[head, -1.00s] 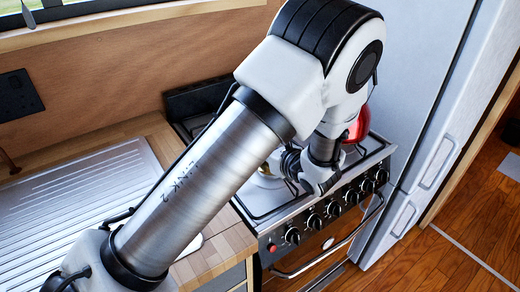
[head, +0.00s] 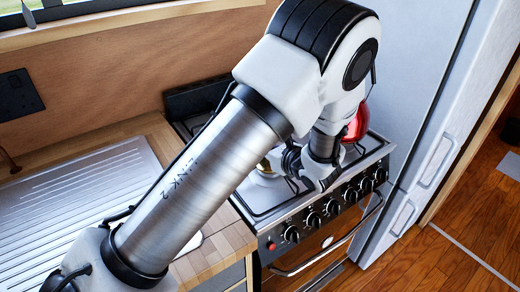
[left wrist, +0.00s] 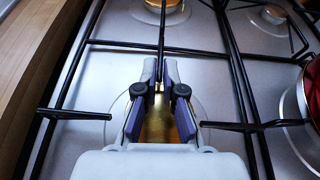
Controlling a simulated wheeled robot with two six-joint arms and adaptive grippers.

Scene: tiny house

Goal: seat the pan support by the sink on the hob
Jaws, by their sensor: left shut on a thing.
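The pan support (left wrist: 125,45), a frame of thin black bars, lies low over the left part of the silver hob (left wrist: 90,75) in the left wrist view. My left gripper (left wrist: 161,68) is shut on its middle bar. A brass-coloured burner (left wrist: 157,128) shows below and between the fingers. I cannot tell whether the frame rests fully on the hob. In the head view the hob (head: 378,150) is partly hidden by my left arm, and the dark fingers (head: 290,160) show only in part. My right gripper is not in view.
A red pot (head: 359,124) stands on the right side of the hob; its edge also shows in the left wrist view (left wrist: 313,85). Wooden worktop (head: 228,240) and a ribbed steel drainer (head: 90,205) lie left of the hob. A tall grey fridge (head: 415,70) stands to the right.

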